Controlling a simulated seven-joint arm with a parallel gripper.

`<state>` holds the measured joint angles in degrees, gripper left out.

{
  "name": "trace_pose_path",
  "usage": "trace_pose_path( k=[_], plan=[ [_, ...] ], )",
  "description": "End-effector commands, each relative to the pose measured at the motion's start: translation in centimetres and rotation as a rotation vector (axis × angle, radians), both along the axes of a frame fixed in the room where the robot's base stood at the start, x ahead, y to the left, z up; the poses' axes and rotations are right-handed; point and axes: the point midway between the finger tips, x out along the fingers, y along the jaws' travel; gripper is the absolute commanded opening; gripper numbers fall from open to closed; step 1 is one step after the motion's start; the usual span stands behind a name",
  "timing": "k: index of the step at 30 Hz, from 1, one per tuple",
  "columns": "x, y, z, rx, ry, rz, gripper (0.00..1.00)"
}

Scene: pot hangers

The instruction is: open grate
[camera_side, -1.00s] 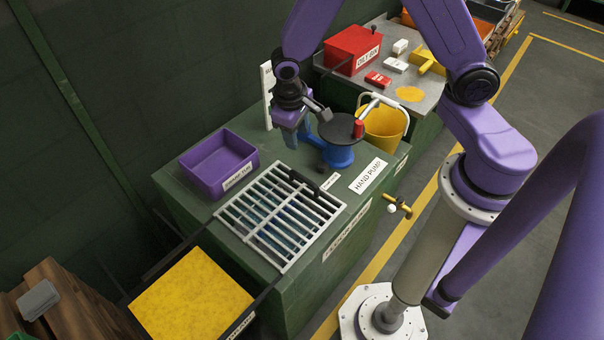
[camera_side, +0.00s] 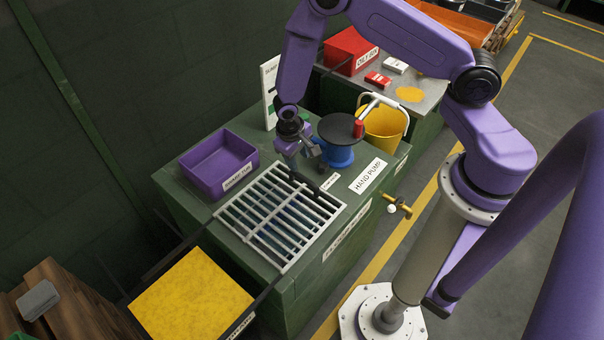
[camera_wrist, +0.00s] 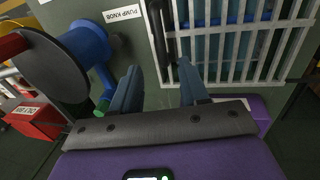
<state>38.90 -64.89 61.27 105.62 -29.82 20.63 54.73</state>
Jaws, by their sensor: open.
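The grate (camera_side: 278,257), a pale metal frame of bars, lies flat over an opening in the top of the green cabinet, with bluish depth between its bars. It also shows at the top right of the wrist view (camera_wrist: 250,75). A black handle bar (camera_wrist: 158,38) runs along the grate's edge near the pump. My gripper (camera_side: 297,167) is above that edge, pointing down. In the wrist view its two blue-grey fingers (camera_wrist: 158,78) are apart, with the handle's end appearing between them. I cannot tell their height above it. In the side view my gripper partly hides the handle.
A blue hand pump (camera_side: 338,157) with a black disc and red knob stands close to my gripper. A purple tray (camera_side: 203,181) is on the left. A yellow panel (camera_side: 190,300) is in front. A yellow bucket (camera_side: 383,145) stands beyond the pump.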

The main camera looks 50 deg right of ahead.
Motion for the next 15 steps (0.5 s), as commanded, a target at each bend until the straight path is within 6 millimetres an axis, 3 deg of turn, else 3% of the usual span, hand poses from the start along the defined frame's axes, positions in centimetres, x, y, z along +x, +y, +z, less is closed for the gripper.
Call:
trace_pose_path(
  k=[15],
  plan=[
    [0.0,-1.5,-7.4,0.0,0.001,0.001,0.44]
  ],
)
